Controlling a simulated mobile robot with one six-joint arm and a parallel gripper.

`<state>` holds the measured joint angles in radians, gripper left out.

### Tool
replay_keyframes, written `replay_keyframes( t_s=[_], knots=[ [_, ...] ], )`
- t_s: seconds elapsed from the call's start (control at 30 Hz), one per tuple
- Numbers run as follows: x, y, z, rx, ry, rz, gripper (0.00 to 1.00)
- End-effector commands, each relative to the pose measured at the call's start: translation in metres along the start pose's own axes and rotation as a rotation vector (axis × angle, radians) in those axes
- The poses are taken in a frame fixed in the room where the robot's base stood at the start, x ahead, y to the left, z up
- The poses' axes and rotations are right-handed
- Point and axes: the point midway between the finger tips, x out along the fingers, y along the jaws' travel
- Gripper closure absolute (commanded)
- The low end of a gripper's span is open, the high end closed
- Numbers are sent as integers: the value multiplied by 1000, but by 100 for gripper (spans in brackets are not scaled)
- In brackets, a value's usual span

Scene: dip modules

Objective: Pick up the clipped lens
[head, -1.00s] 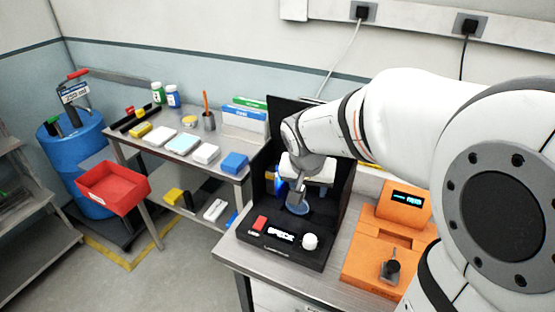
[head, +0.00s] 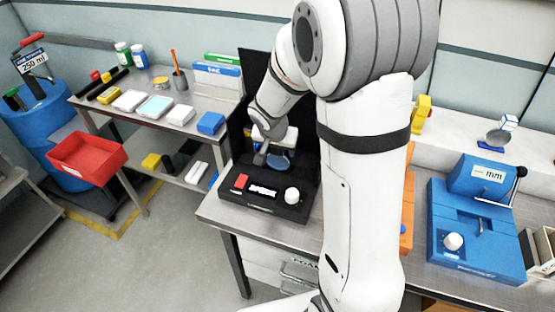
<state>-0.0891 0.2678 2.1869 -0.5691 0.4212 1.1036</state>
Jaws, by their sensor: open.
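A bluish round disc (head: 279,161), which looks like the lens, shows inside the black open-fronted device (head: 293,210) on the metal bench. I cannot make out a clip on it. My gripper (head: 261,157) reaches into the device from above. Its fingertips are beside the disc's left side, open. Whether they touch the disc is too small to tell. My arm covers the right side of the device.
The device's front has a red button (head: 241,181) and a white knob (head: 292,195). A blue machine (head: 475,235) stands on the bench at right; an orange one (head: 407,215) is mostly behind my arm. A side table (head: 215,150) with several boxes stands left, beside a red bin (head: 88,158).

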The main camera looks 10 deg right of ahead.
Motion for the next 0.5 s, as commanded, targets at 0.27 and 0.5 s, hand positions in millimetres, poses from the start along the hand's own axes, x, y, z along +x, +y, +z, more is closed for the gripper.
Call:
replay_keyframes(
  t_s=[0.27,0.5],
  knots=[
    [4,-1,0,0,0,-2,42],
    [4,-1,0,-1,0,-2,60]
  ],
)
